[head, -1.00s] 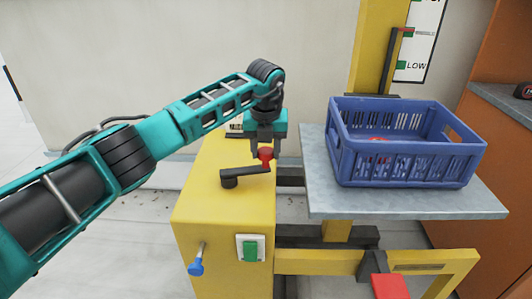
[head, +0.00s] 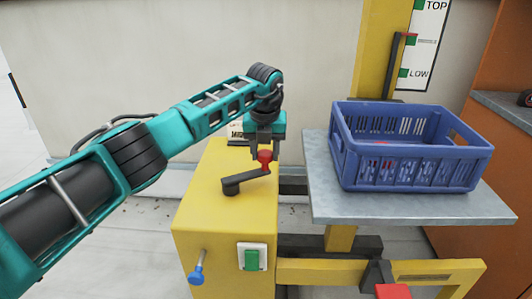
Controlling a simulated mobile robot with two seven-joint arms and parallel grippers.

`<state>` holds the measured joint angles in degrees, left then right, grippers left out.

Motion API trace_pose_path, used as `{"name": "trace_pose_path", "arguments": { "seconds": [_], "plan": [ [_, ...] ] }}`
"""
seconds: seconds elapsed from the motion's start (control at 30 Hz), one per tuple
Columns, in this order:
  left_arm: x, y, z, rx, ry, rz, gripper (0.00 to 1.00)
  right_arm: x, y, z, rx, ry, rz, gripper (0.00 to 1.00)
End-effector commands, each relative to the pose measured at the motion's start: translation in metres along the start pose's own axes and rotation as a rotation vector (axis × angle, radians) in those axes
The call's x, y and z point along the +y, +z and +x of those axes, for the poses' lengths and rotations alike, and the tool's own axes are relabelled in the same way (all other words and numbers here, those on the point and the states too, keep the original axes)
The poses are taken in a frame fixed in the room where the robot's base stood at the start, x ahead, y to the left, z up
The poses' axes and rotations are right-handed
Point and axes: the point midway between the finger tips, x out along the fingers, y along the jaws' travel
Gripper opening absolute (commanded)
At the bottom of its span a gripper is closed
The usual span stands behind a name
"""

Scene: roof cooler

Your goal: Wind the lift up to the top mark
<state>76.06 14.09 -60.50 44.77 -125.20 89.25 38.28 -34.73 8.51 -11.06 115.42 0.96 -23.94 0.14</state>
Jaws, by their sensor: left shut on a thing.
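The hand crank (head: 246,180) is a dark arm on top of the yellow winch box (head: 210,215), with a red knob (head: 265,157) at its far right end. My left gripper (head: 265,148) comes down from above and is shut on the red knob. The lift platform (head: 400,207) is a grey plate carrying a blue crate (head: 415,165). Behind it, the yellow mast has a white scale (head: 428,45) marked TOP and LOW. My right gripper is out of view.
A blue-knobbed pin (head: 196,275) and a green switch (head: 252,258) are on the winch box's front. A red pad (head: 393,291) is low under the platform. An orange cabinet with a grey top (head: 505,110) stands at the right. Something red lies in the crate.

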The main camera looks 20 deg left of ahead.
Motion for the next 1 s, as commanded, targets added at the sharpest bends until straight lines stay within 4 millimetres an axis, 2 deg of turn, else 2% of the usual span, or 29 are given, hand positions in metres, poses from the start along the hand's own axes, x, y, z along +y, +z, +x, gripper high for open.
{"name": "trace_pose_path", "arguments": {
  "seconds": [0.03,0.2,0.5,1.0],
  "plan": [
    [-0.003,0.005,-0.005,-0.021,-0.01,0.001,0.07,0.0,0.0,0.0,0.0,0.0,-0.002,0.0],
    [-0.002,0.006,-0.004,-0.021,-0.009,0.0,0.07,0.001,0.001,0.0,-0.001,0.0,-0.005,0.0],
    [0.009,0.019,-0.001,-0.02,-0.007,-0.002,0.07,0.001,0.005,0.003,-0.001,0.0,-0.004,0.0],
    [0.014,0.025,0.0,-0.021,-0.005,-0.002,0.07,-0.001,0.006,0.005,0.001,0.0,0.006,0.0]
  ]
}}
